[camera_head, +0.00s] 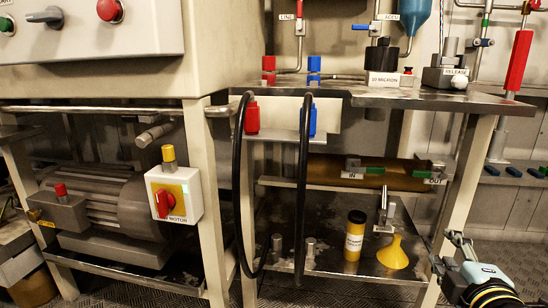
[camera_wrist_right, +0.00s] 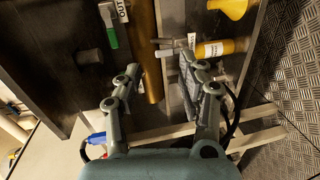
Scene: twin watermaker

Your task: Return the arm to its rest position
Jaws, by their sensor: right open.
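My right gripper (camera_head: 446,250) is at the lower right of the head view, beside the right front leg of the steel bench (camera_head: 440,97). In the right wrist view my right gripper (camera_wrist_right: 146,78) has its two fingers spread apart, with nothing held between them. A bronze cylinder (camera_head: 395,178) lies on the shelf under the bench and shows beyond the fingers in the wrist view (camera_wrist_right: 145,45). My left gripper is in neither view.
A yellow bottle (camera_head: 355,236) and yellow funnel (camera_head: 393,252) stand on the bench's lower shelf. Two black hoses (camera_head: 304,190) hang at the bench's front left. A motor switch box (camera_head: 174,196) is at left. Patterned floor (camera_wrist_right: 290,80) is open at right in the wrist view.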

